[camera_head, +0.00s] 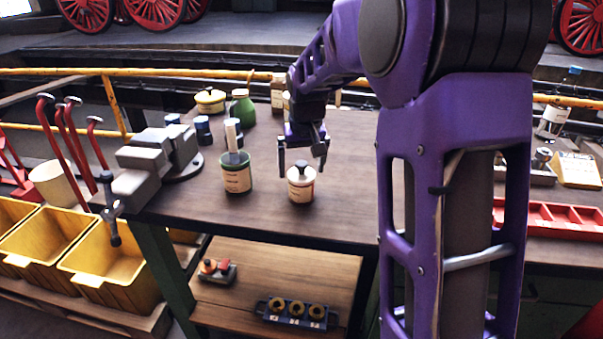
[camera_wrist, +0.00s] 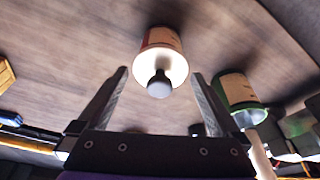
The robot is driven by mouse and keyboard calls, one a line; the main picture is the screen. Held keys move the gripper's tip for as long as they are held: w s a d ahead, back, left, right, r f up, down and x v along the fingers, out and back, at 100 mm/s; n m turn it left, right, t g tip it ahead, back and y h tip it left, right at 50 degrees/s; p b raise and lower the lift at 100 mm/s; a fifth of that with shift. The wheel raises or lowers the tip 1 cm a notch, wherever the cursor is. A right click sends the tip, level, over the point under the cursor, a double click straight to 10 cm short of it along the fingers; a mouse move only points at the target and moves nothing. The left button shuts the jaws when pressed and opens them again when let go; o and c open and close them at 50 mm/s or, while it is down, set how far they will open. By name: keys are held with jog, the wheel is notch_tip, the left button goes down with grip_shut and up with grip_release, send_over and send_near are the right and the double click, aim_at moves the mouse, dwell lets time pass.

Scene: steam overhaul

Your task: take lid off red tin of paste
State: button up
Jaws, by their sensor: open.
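The tin of paste (camera_head: 301,189) stands upright on the workbench, a small tin with a pale label and a little red showing. My gripper (camera_head: 302,160) is open and points down just above the tin, one finger on each side of the knob in the picture. In the wrist view the tin (camera_wrist: 163,42) and its knob (camera_wrist: 159,84) lie between the two open fingers (camera_wrist: 160,74). I see no contact.
A green tin (camera_head: 237,178) with a pale-handled tool in it stands close left of the paste tin. The bench (camera_head: 345,160) is clear right of the tin.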

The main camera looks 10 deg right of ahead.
jog(key=c, duration=1.1)
jog(key=shift+r, duration=0.15)
